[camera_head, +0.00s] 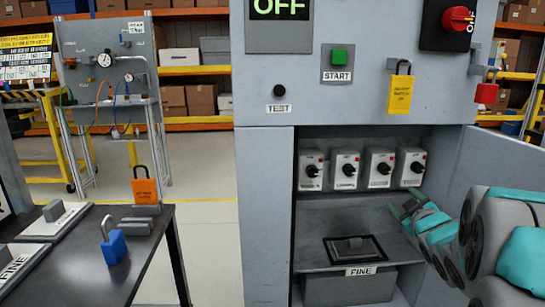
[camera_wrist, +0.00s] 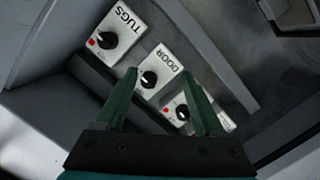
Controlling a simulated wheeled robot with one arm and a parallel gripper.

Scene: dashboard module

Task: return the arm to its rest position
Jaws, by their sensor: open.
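My gripper (camera_head: 415,210) is at the right of the open lower compartment in the head view, in front of the shelf and below the row of switches. Its green fingers (camera_wrist: 162,105) also show in the wrist view, spread apart with nothing held between them. Beyond them in the wrist view are white switch boxes with black knobs, one marked DOOR (camera_wrist: 160,70) and one marked TUGS (camera_wrist: 112,32). My arm (camera_head: 490,235) reaches in from the right edge of the head view.
The grey cabinet (camera_head: 262,155) has an open door (camera_head: 505,175) at right, close to my arm. A panel marked FINE (camera_head: 345,249) sits on the shelf. A dark table (camera_head: 80,275) with padlocks stands at left. The floor between table and cabinet is clear.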

